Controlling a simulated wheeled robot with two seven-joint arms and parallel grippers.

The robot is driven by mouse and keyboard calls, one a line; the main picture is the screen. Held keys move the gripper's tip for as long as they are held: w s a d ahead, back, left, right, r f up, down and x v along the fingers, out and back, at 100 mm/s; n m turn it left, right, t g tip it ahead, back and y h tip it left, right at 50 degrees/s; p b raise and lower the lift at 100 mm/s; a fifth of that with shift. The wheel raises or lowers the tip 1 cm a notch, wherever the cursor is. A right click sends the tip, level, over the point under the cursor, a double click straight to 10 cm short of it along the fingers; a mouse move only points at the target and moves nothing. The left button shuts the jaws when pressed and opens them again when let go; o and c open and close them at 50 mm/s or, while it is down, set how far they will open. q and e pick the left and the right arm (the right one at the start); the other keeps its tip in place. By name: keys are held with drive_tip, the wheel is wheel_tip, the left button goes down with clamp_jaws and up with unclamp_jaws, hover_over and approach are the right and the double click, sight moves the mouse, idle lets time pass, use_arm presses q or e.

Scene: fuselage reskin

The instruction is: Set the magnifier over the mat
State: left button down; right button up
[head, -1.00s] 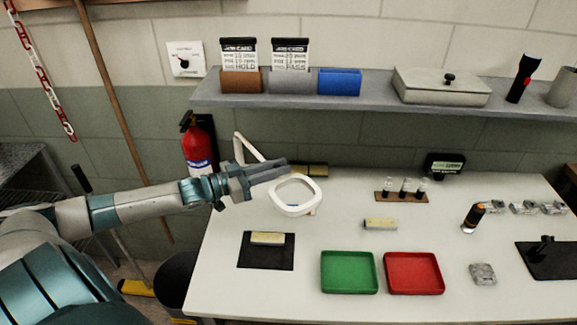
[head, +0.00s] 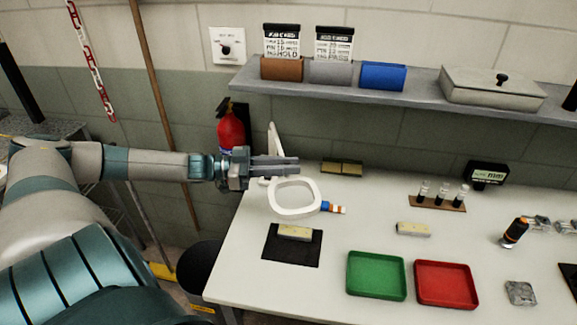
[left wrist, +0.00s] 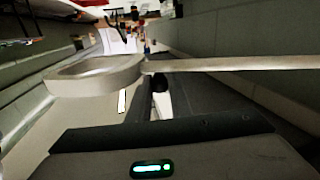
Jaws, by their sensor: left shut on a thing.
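The magnifier (head: 295,211) is a white rounded-square ring on a white jointed arm, raised above the white table. My left gripper (head: 297,165) is shut on a part of the magnifier just behind its ring. In the left wrist view the magnifier (left wrist: 90,82) and its arm cross in front of the fingers (left wrist: 150,100). The black mat (head: 290,252) lies near the table's front left edge, with a pale yellowish block (head: 295,232) on its back part. The ring appears just behind the mat in the head view. My right gripper is not in view.
A green tray (head: 376,276) and a red tray (head: 446,284) stand right of the mat. A blue-and-orange tube (head: 334,208) lies beside the ring. Another pale block (head: 413,229) and a vial rack (head: 437,202) are farther right. A shelf (head: 400,92) runs above the back.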

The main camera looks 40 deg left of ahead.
use_arm(q)
drive_tip(key=c, duration=1.6)
unclamp_jaws()
drive_tip(key=shift+s+a, duration=0.1)
drive_tip(key=p+v, duration=0.1)
drive_tip(key=v, duration=1.6)
drive_tip(key=shift+r, duration=0.15)
